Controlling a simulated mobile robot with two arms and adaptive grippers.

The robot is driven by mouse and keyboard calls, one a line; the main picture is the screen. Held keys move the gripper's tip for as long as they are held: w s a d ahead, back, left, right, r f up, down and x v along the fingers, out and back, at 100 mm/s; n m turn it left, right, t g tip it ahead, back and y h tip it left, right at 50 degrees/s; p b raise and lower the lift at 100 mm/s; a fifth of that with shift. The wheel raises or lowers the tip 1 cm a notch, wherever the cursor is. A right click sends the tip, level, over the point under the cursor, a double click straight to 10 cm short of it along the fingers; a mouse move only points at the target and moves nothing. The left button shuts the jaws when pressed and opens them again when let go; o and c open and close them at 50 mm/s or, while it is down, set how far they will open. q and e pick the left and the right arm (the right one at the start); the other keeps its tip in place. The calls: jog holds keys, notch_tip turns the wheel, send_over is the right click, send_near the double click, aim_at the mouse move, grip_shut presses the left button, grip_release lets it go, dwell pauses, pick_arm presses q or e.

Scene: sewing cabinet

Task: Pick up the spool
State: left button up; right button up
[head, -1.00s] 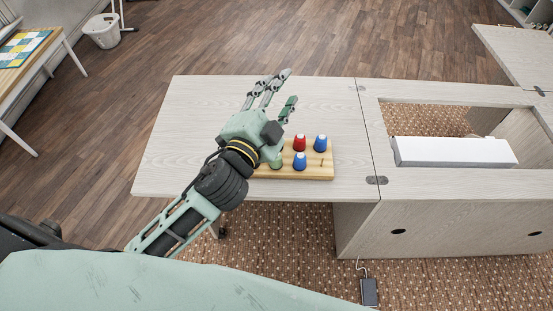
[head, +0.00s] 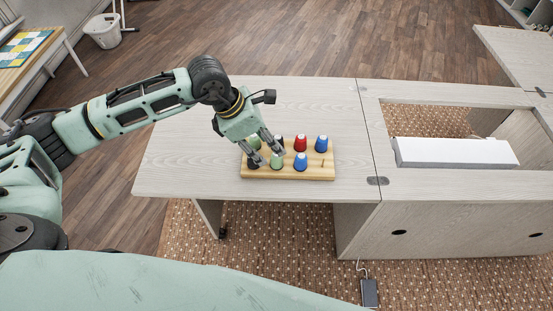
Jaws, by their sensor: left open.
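A wooden spool rack (head: 318,174) lies on the left leaf of the cabinet table and holds several spools. A red spool (head: 300,142) and a blue spool (head: 321,143) stand in its back row. Another blue spool (head: 300,162) and a pale green spool (head: 278,162) stand in the front row. Dark spools at the rack's left are partly hidden by my gripper. My left gripper (head: 271,157) is open and points down over the left part of the rack, its fingertips close to the green spool. I cannot tell whether they touch it. My right gripper is not in view.
The pale wooden table top (head: 175,160) is clear around the rack. To the right is the cabinet's opening with a white block (head: 455,152) in it. A white bin (head: 103,30) stands on the floor at the far left.

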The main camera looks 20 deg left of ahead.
aim_at(273, 154)
pick_arm(q)
jog(key=shift+y, duration=0.3)
jog(key=x, duration=0.2)
jog(key=p+x, duration=0.1)
jog(key=x, duration=0.1)
jog(key=p+x, duration=0.1)
jog(key=x, duration=0.1)
jog(key=shift+w+a+f, duration=0.15)
jog(key=shift+f, duration=0.75)
jog(key=c, duration=0.8)
